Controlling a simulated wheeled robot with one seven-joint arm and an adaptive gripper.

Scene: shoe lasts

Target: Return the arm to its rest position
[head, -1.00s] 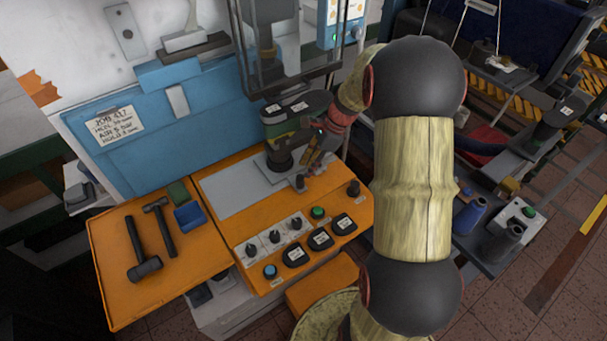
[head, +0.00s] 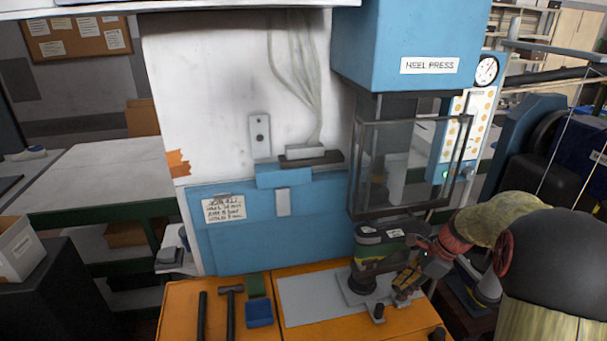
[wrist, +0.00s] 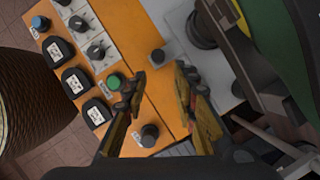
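My gripper (head: 405,292) is beside the dark and green shoe last (head: 385,242), on its right, low over the orange console. The last sits on a dark post on a grey plate. In the wrist view my gripper (wrist: 158,92) has its two fingers apart with nothing held between them. The last's green and dark side (wrist: 272,45) shows at the upper right there, apart from the fingertips. My arm reaches in from the right edge of the head view, bent; its lower part is out of frame.
The blue heel press (head: 420,45) with its clear guard (head: 405,165) stands above and behind the last. The orange console (head: 180,310) holds hammers, a blue tray (head: 259,313) and a green block (head: 257,285). Buttons, including a green one (wrist: 114,82), lie left of the fingers.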

